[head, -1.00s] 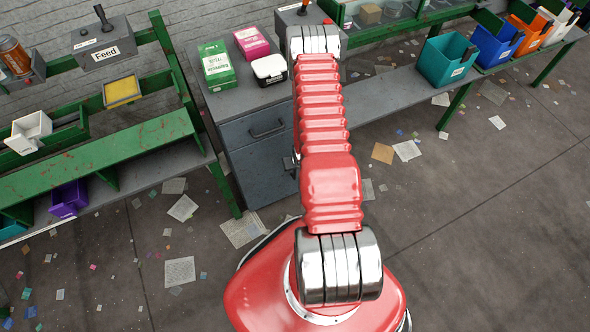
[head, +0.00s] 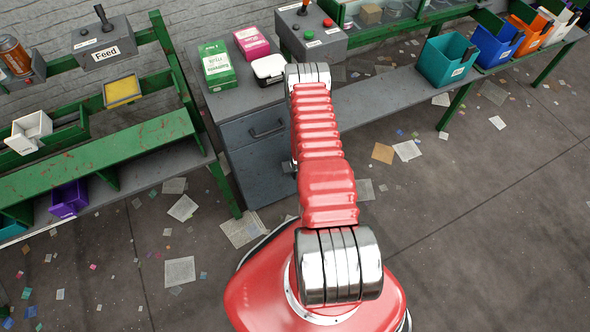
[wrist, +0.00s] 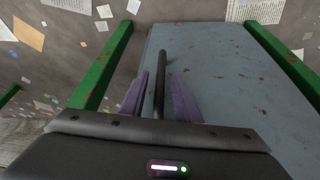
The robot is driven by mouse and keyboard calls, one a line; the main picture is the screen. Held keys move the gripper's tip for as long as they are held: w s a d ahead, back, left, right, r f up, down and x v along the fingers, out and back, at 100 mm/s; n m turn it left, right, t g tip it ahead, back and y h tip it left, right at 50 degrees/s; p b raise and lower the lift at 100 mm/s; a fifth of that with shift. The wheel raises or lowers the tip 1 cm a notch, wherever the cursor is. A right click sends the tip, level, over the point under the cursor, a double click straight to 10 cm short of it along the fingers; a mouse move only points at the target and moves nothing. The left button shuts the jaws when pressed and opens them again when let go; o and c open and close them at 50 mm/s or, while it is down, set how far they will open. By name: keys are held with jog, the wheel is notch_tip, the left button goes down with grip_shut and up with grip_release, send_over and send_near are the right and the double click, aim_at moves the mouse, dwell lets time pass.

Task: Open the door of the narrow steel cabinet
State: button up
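The narrow steel cabinet (head: 255,175) is the grey unit below the bench top in the head view. Its lower front looks shut there. In the wrist view the grey, rust-specked door (wrist: 225,75) fills the right side, with a dark bar handle (wrist: 160,60) standing along it. My gripper (wrist: 158,78) is open, with one purple finger on each side of the bar and gaps visible between. Whether the fingers touch the bar is not clear. In the head view my arm hides most of the gripper and the handle.
A drawer with a dark pull (head: 268,130) sits above the door. Green frame legs (wrist: 103,65) stand beside the cabinet. Scattered papers lie on the otherwise open floor at right.

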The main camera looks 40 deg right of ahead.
jog(key=shift+f, duration=0.15)
grip_shut()
dwell(0.4)
